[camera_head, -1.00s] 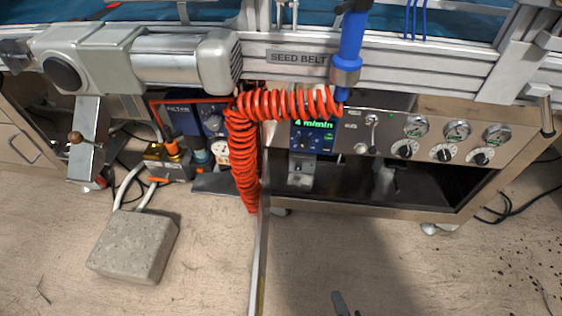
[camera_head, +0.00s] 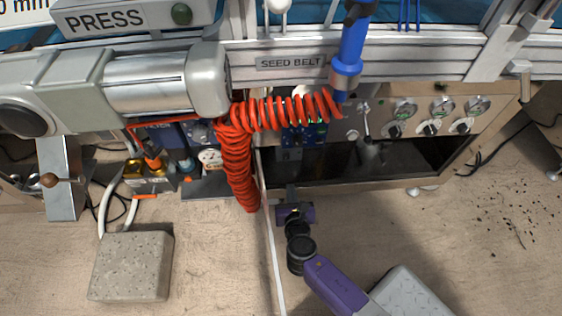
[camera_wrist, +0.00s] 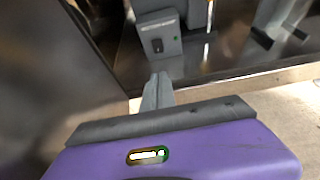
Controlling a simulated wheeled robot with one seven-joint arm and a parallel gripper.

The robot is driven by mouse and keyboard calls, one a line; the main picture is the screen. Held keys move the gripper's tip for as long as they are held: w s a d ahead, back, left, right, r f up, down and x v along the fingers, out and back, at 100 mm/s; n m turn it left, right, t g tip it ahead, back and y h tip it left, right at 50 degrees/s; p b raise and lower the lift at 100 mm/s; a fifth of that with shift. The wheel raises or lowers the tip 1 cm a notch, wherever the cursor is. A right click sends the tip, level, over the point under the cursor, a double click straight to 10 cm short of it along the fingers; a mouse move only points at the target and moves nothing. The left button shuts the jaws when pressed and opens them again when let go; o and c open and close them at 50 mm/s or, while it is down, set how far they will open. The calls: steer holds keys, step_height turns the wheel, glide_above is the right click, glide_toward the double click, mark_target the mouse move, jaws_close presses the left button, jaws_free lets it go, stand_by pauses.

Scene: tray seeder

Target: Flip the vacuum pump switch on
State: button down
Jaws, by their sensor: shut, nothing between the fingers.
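A small grey switch box (camera_wrist: 172,48) with a dark rocker (camera_wrist: 157,45) and a small green light shows in the wrist view, under a label too blurred to read. I take it for the vacuum pump switch. Whether the rocker is on or off I cannot tell. My gripper (camera_wrist: 158,78) is shut and empty, its fingertips pointing at the box and apart from it in the picture. In the head view my gripper (camera_head: 291,190) is below the blue display unit at the front edge of the steel cabinet (camera_head: 340,186).
A coiled red hose (camera_head: 240,160) hangs just left of my gripper. A blue-ended pipe (camera_head: 347,50) comes down above the cabinet. Gauges and knobs (camera_head: 430,128) line the cabinet's panel at right. A stone block (camera_head: 131,266) lies on the floor at left.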

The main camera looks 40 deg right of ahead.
steer(key=b, duration=0.6)
glide_toward(286, 159)
steer(key=x, duration=0.5)
steer(key=shift+d+f, duration=0.1)
steer(key=shift+f, duration=0.35)
steer(key=shift+w+d, duration=0.3)
steer(key=shift+w, duration=0.25)
steer(key=shift+d, duration=0.1)
steer(key=shift+w+f, duration=0.1)
steer(key=shift+w, duration=0.05)
